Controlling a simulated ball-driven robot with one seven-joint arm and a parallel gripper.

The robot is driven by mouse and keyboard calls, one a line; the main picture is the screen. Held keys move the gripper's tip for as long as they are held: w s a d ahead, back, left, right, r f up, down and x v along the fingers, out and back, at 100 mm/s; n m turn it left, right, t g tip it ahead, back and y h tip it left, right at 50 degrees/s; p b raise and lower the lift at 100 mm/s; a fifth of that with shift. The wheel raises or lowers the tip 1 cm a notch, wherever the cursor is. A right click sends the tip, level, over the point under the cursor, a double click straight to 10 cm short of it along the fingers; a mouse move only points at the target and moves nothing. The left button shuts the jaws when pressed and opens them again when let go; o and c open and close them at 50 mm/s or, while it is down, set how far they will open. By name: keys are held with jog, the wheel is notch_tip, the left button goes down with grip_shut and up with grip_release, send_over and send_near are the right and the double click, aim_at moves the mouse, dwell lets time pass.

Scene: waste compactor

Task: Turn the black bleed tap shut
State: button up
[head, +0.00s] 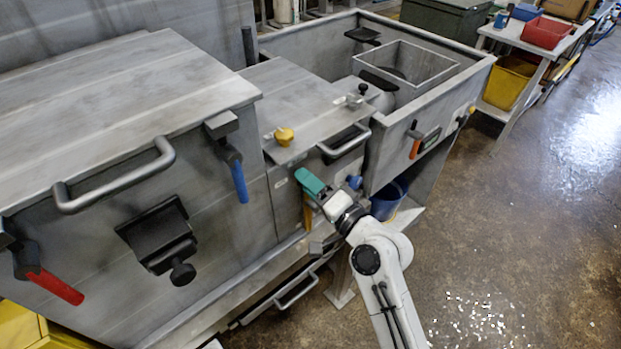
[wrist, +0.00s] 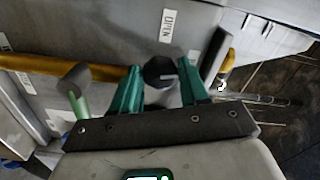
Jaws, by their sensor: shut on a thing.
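The black bleed tap (wrist: 159,71) shows in the wrist view as a dark round knob on the grey machine front. It sits between the two teal fingers of my gripper (wrist: 160,76), which is shut on it. A white OPEN label (wrist: 168,25) is just above the tap. In the head view my gripper (head: 309,182) is against the front panel below the bar handle. The tap is hidden there behind the fingers, and I cannot tell how far it is turned.
A yellow bar (wrist: 45,66) and a green-handled lever (wrist: 79,98) are left of my fingers. In the head view, a grey bar handle (head: 346,142), yellow knob (head: 284,136) and blue knob (head: 355,182) are close by. The floor (head: 500,230) to the right is clear.

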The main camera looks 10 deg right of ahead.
jog(key=shift+m+p, duration=0.65)
jog(key=shift+m, duration=0.65)
jog(key=o, duration=1.1)
jog(key=shift+c, duration=0.2)
jog(key=shift+s+d, duration=0.1)
jog(key=b+v, duration=0.2)
jog(key=v, duration=0.8)
jog(key=shift+s+d+b, duration=0.15)
jog(key=shift+s+b, duration=0.05)
jog(key=shift+b, duration=0.2)
